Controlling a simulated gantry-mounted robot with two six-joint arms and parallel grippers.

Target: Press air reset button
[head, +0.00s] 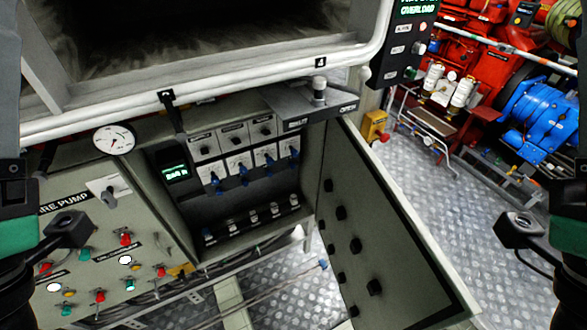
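I cannot tell which control is the air reset button, as most labels are too small to read. In the head view an open control cabinet (225,190) stands at the middle, with blue-handled switches (243,176) and a row of small silver-topped knobs or buttons (253,216) low inside. A grey-green panel (70,225) at left carries several red, green and white buttons or lamps. My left gripper (72,230) is at the left edge, in front of this panel. My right gripper (518,230) is at the right edge, over the floor, apart from the cabinet. Neither visibly holds anything; their fingers are unclear.
The cabinet door (385,235) hangs open between the cabinet and my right gripper. A white rail (230,83) crosses above. A round gauge (114,139) sits at upper left. Red machinery and a blue motor (540,115) stand at the back right. Tread-plate floor (460,215) lies right of the door.

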